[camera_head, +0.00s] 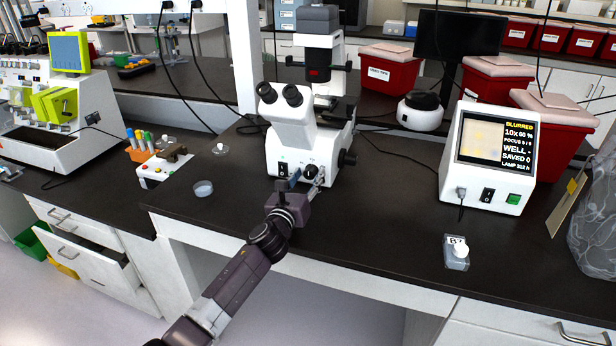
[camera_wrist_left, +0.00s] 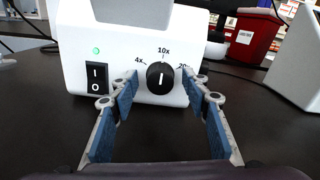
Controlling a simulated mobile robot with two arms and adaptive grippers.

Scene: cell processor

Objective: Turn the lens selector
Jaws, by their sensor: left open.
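The lens selector (camera_wrist_left: 160,77) is a black round knob on the front of the white microscope (camera_head: 300,133). Its white pointer line stands upright, towards the 10x mark, between 4x and 20x. The knob also shows in the head view (camera_head: 310,171). My left gripper (camera_wrist_left: 166,97) is open, its blue-padded fingers one on each side of the knob and apart from it. In the head view the left gripper (camera_head: 307,184) is right at the microscope's front. The screen of the white display box (camera_head: 484,150) reads BLURRED and 10x. My right gripper is not in view.
A black rocker switch (camera_wrist_left: 97,77) with a green light sits left of the knob. A small dish (camera_head: 203,188) and a white control box (camera_head: 165,168) lie left of the microscope. The dark counter between is clear.

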